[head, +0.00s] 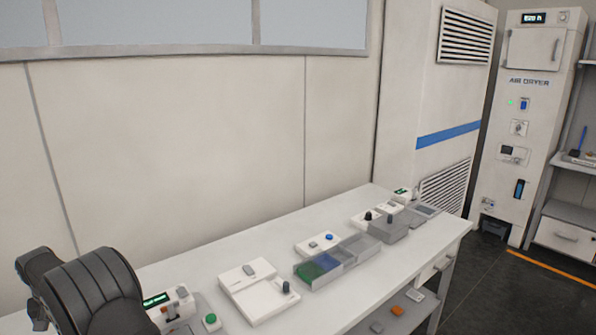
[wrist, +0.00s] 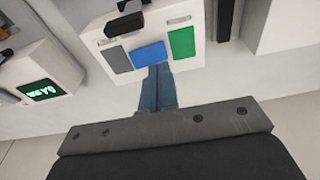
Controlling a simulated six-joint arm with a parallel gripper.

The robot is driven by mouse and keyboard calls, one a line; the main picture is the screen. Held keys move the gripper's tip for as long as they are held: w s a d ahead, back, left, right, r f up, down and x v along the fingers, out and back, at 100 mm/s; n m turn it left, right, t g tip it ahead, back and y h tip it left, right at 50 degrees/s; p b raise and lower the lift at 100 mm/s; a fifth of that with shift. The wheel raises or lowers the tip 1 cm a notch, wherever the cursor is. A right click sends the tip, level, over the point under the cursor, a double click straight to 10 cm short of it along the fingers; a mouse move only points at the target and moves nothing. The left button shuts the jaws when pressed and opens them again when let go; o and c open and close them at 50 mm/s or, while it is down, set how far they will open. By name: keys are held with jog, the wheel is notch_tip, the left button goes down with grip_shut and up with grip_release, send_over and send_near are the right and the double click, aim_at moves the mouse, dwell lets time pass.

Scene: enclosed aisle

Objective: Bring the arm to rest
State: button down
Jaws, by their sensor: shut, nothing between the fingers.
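My gripper (wrist: 158,72) shows in the wrist view. Its two blue-grey fingers are together with nothing between them. The fingertips overlap the lower edge of a white box with a grey, a blue and a green panel (wrist: 150,53) in the picture; I cannot tell whether they touch it. In the head view, a dark part of my arm (head: 95,290) fills the lower left corner, and the gripper itself is not seen there.
A white bench (head: 200,265) runs along the wall. It carries a device with a green display (head: 157,300), a white box with a black knob (head: 258,290), a divided tray (head: 338,262) and more boxes. An air dryer (head: 528,120) stands beyond it. Dark floor (head: 500,290) is clear at right.

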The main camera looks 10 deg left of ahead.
notch_tip(320, 180, up, 5)
notch_tip(320, 180, down, 7)
jog(key=shift+f, duration=0.1)
jog(key=d+r+m+y, duration=0.1)
jog(key=d+r+m, duration=0.2)
jog(key=r, duration=0.8)
jog(key=w+d+r+m+g+y, duration=0.1)
jog(key=d+r+m, duration=0.2)
jog(key=d+r, duration=0.4)
notch_tip(320, 180, up, 4)
jog(key=shift+w+d+f+y, duration=0.1)
jog(key=shift+w+d+y, duration=0.2)
jog(key=shift+d+y, duration=0.1)
